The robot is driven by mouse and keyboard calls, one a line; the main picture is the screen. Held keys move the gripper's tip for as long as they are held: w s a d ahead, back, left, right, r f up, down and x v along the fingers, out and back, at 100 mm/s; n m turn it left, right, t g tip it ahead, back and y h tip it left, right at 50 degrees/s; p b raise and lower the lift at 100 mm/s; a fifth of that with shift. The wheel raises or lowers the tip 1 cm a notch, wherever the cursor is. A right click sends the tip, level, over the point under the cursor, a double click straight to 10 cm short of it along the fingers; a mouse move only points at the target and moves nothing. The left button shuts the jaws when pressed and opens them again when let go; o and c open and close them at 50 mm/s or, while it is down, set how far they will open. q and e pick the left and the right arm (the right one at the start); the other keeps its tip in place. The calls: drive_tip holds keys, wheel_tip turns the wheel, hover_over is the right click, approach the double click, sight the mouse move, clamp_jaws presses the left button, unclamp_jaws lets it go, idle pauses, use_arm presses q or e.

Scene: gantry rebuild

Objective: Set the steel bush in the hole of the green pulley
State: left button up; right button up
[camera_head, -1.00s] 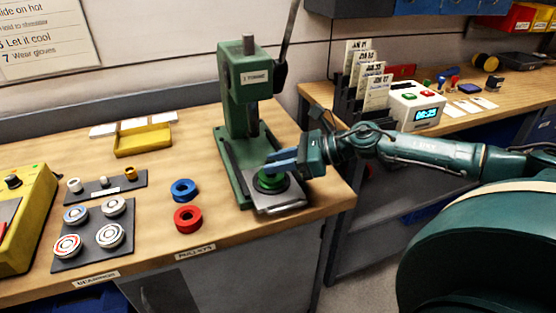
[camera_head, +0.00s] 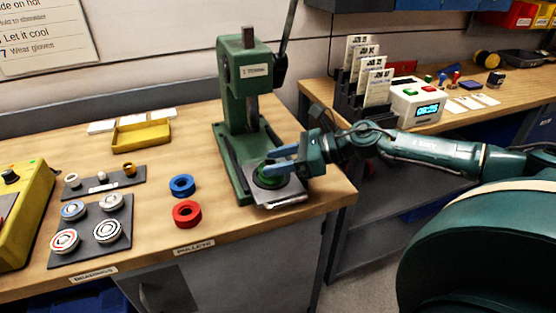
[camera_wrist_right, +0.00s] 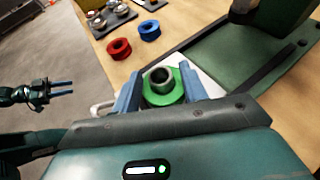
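The green pulley (camera_head: 268,178) lies flat on the steel plate at the foot of the green press. In the right wrist view, the steel bush (camera_wrist_right: 159,76) stands upright at the middle of the green pulley (camera_wrist_right: 166,97), its top above the pulley's face. How deep it sits in the hole is hidden. My right gripper (camera_head: 283,158) is at the pulley from the right. In the right wrist view its blue fingers (camera_wrist_right: 160,88) are apart, one on each side of the bush, with gaps beside it. My left gripper (camera_wrist_right: 62,88) shows at the left of that view, fingers apart and empty.
The press (camera_head: 240,95) rises behind the pulley. Blue (camera_head: 182,185) and red (camera_head: 187,213) pulleys lie to its left. A dark bush rack (camera_head: 104,183), a bearing board (camera_head: 122,240) and a yellow tray (camera_head: 141,138) are further left. The front right bench corner is bare.

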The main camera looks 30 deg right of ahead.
drive_tip(key=shift+o, duration=0.6)
